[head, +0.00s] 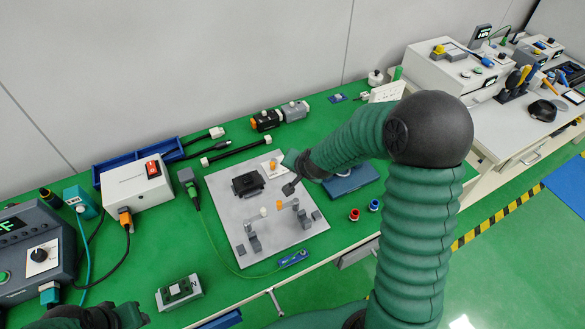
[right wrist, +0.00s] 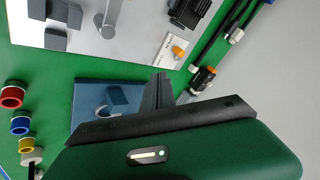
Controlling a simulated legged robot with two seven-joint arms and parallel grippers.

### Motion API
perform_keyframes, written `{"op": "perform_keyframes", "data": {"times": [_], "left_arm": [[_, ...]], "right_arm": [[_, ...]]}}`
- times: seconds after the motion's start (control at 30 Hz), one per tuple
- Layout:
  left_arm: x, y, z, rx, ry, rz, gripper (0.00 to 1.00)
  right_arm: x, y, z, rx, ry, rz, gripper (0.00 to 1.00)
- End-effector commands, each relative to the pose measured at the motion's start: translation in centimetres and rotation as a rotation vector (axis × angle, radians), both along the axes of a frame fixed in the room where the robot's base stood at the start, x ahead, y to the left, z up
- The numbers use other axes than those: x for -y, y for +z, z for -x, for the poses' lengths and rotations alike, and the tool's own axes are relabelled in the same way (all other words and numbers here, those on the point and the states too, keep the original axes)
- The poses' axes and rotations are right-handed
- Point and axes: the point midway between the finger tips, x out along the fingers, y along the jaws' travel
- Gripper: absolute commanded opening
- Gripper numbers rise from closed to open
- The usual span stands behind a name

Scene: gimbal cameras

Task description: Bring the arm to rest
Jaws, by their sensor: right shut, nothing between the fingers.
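My right arm (head: 420,230) rises from the lower right of the head view, bends at a dark elbow, and reaches left over the green bench. My right gripper (head: 290,187) is shut and empty, over the right part of the grey plate in the head view. In the right wrist view the closed fingers (right wrist: 158,92) show in front of the blue tray. A dark green part of my left arm shows at the bottom left edge of the head view; its gripper is not visible.
The grey plate (head: 235,215) holds a black block (head: 248,183) and grey posts. A blue tray (head: 355,180) lies under my right forearm. Red (head: 354,214) and blue (head: 374,205) rings stand near the bench's front edge. A white switch box (head: 135,187) stands at left.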

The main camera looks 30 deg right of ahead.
Motion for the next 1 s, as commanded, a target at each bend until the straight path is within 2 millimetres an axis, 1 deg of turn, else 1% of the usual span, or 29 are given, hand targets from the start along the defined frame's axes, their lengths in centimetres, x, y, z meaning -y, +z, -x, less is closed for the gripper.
{"op": "perform_keyframes", "data": {"times": [0.5, 0.57, 0.6, 0.67, 0.7, 0.77, 0.8, 0.9, 0.93, 1.0], "left_arm": [[0.0, 0.0, 0.0, 0.0, -0.001, 0.0, 0.38], [0.0, 0.0, 0.0, 0.0, 0.0, 0.0, 0.38], [0.0, 0.0, 0.0, 0.0, 0.0, 0.0, 0.38], [0.0, 0.0, 0.0, 0.0, 0.0, 0.0, 0.38], [0.0, 0.0, 0.0, 0.0, 0.0, 0.0, 0.38], [0.0, 0.0, 0.0, 0.0, 0.0, 0.0, 0.38], [0.0, 0.0, 0.0, 0.0, 0.0, 0.0, 0.38], [0.0, 0.0, 0.0, 0.0, 0.0, 0.0, 0.38], [0.0, 0.0, 0.0, 0.0, 0.0, 0.0, 0.38], [0.0, 0.0, 0.0, 0.0, 0.0, 0.0, 0.38]], "right_arm": [[-0.2, 0.2, 0.2, -0.003, 0.004, 0.001, 0.0], [-1.1, 0.3, 0.5, -0.016, 0.042, 0.012, 0.0], [-2.4, 0.5, 1.1, -0.037, 0.098, 0.028, 0.0], [-5.1, 0.7, 2.9, -0.09, 0.234, 0.07, 0.0], [-7.2, 0.8, 4.7, -0.139, 0.345, 0.104, 0.0], [-9.8, 1.1, 8.1, -0.217, 0.517, 0.16, 0.0], [-11.1, 1.2, 10.4, -0.27, 0.62, 0.195, 0.0], [-12.8, 1.4, 15.4, -0.376, 0.817, 0.263, 0.0], [-12.9, 1.4, 16.4, -0.398, 0.856, 0.276, 0.0], [-13.1, 1.4, 17.8, -0.43, 0.908, 0.296, 0.0]]}}
